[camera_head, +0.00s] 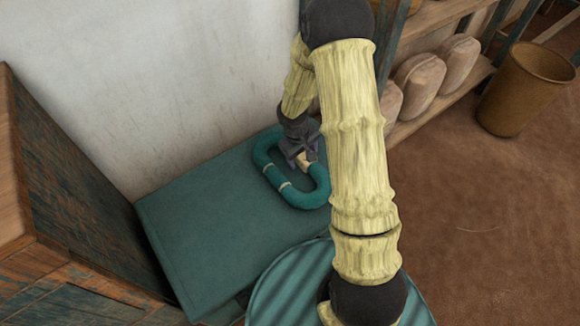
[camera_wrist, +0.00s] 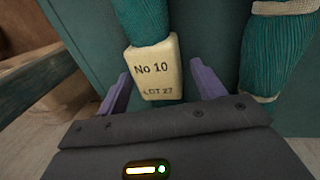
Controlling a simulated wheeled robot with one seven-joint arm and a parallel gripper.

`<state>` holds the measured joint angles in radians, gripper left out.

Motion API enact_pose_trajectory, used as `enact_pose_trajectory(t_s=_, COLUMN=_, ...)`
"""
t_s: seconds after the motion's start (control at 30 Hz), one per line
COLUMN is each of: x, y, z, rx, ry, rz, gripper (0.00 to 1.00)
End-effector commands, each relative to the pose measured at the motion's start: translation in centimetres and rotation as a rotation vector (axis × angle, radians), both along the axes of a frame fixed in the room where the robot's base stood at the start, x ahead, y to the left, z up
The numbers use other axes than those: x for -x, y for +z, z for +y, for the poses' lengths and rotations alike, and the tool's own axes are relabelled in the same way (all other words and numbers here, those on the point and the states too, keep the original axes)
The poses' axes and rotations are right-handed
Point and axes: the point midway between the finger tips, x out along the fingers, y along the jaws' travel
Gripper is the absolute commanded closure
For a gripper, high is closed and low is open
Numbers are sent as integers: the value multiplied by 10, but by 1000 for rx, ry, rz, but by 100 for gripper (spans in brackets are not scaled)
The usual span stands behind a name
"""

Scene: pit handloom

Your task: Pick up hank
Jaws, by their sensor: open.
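The hank (camera_head: 307,198) is a teal yarn loop with pale ties, lying on a teal-green box top (camera_head: 190,215) by the wall. In the wrist view, one side of the hank (camera_wrist: 148,20) carries a cream label (camera_wrist: 156,70) reading "No 10" and "LOT 27". My gripper (camera_head: 304,158) is at the hank's far end in the head view. In the wrist view, my gripper (camera_wrist: 162,85) is open, with one purple finger on each side of the labelled strand. The other side of the loop (camera_wrist: 277,50) is outside the right finger. My arm hides part of the hank in the head view.
A wooden cabinet (camera_head: 75,215) stands at the left, and a plaster wall (camera_head: 170,80) rises behind the box. A shelf (camera_head: 440,105) with several wrapped bundles (camera_head: 419,80) is at the right, beside a brown bin (camera_head: 524,88). Open floor (camera_head: 490,220) lies at the right.

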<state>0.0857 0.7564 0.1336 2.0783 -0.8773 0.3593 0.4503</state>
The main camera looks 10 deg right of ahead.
Motion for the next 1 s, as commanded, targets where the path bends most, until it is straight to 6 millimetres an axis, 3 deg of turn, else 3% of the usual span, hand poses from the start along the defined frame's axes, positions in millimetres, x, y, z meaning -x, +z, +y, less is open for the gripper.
enact_pose_trajectory(t_s=0.1, x=0, y=0, z=0, rx=0, ry=0, rz=0, gripper=36)
enact_pose_trajectory(t_s=0.3, x=0, y=0, z=0, rx=0, ry=0, rz=0, gripper=75)
enact_pose_trajectory(t_s=0.37, x=0, y=0, z=0, rx=0, ry=0, rz=0, gripper=84)
enact_pose_trajectory(t_s=0.67, x=0, y=5, z=0, rx=0, ry=-1, rz=-1, gripper=84)
enact_pose_trajectory(t_s=1.0, x=-1, y=63, z=0, rx=0, ry=-1, rz=-3, gripper=84)
